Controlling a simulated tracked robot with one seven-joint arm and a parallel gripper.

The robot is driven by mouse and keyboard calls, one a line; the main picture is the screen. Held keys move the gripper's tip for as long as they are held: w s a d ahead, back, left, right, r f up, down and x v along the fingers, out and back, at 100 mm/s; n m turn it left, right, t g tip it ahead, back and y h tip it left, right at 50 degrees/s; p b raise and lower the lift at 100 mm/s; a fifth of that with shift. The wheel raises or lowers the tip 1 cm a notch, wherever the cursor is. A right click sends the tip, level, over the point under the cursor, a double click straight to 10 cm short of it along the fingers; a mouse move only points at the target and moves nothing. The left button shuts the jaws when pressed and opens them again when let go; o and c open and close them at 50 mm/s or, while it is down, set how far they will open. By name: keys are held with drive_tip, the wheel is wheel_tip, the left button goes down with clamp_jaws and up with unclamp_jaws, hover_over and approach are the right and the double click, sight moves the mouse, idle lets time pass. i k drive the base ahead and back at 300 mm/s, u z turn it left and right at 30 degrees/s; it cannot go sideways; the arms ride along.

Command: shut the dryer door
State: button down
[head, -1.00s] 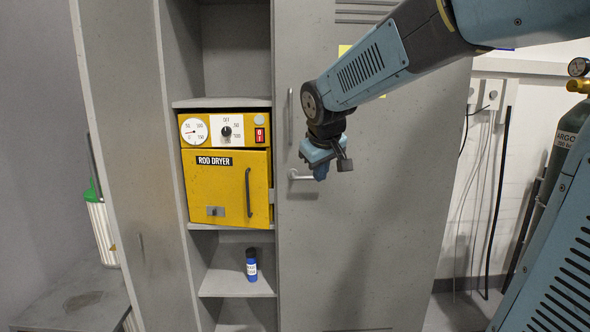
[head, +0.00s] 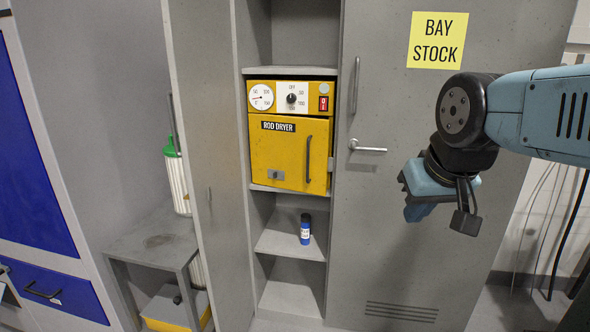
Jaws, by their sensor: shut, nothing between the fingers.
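The rod dryer (head: 326,88) is a yellow box on a shelf in the grey cabinet. Its yellow door (head: 285,158) has a ROD DRYER label, a dark vertical handle (head: 309,158) near the right edge and a small grey latch plate low on the left.
The closed grey cabinet door (head: 400,240) has a lever handle (head: 368,149) between the dryer and my gripper. A blue bottle (head: 305,229) stands on the shelf below. A grey side table (head: 150,237) stands at left. An open cabinet leaf (head: 205,195) flanks the dryer on the left.

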sight(297, 146)
drive_tip(key=u, duration=0.3)
drive_tip(key=i, duration=0.35)
drive_tip(key=u, duration=0.8)
